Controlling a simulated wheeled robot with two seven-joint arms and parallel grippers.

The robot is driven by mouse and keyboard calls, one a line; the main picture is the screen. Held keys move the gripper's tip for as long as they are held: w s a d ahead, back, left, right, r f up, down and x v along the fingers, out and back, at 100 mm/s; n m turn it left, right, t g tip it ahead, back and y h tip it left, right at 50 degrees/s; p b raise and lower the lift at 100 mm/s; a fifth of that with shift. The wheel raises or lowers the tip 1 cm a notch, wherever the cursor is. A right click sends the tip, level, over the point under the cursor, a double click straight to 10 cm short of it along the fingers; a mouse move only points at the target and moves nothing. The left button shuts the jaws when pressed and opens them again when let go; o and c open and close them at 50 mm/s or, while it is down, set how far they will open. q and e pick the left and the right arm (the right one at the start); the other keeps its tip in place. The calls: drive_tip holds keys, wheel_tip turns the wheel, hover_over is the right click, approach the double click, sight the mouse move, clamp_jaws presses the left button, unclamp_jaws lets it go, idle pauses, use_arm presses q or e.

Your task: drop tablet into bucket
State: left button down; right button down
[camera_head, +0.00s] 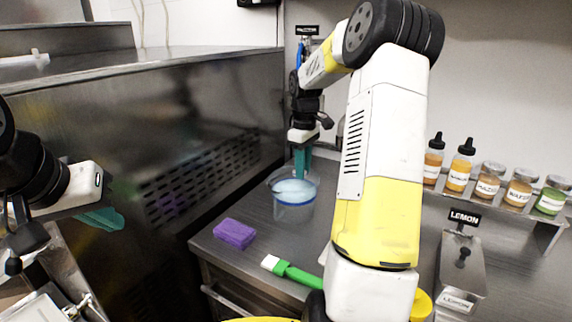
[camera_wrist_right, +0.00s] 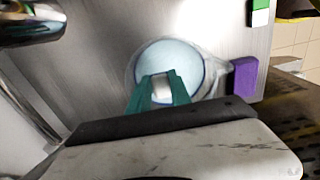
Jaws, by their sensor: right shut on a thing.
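The bucket (camera_head: 293,212) is clear, with pale blue liquid in it. It stands upright on the steel counter near the back wall. It also shows in the right wrist view (camera_wrist_right: 196,62). My right gripper (camera_head: 301,168) points down right above the bucket, its teal fingers near the rim. In the right wrist view my right gripper (camera_wrist_right: 161,85) is shut on a small white tablet (camera_wrist_right: 161,88), seen between the fingers and over the liquid. The tablet is not visible in the head view. My left gripper (camera_head: 102,219) is at the far left, away from the bucket; its finger gap is unclear.
A purple sponge (camera_head: 234,233) and a green-and-white brush (camera_head: 291,270) lie in front of the bucket. Bottles and jars (camera_head: 489,180) stand on a shelf at right, above a steel container marked LEMON (camera_head: 461,262). A tall steel machine (camera_head: 190,130) flanks the counter at left.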

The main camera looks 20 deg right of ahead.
drive_tip(key=c, duration=1.1)
unclamp_jaws()
drive_tip(key=shift+r, duration=3.95)
drive_tip(key=s+a+r+m+t, duration=0.2)
drive_tip(key=s+a+r, duration=0.3)
drive_tip(key=s+a, duration=0.15)
drive_tip(key=s+a+f+m+t+y, duration=0.1)
drive_tip(key=s+a, duration=0.3)
drive_tip(key=s, duration=0.5)
drive_tip(key=s+a+f+m+t+y, duration=0.1)
drive_tip(key=s+a+m+t, duration=0.2)
drive_tip(key=s, duration=0.7)
drive_tip(key=shift+s+a+m, duration=0.15)
drive_tip(key=shift+a+m, duration=0.55)
drive_tip(key=shift+a, duration=0.15)
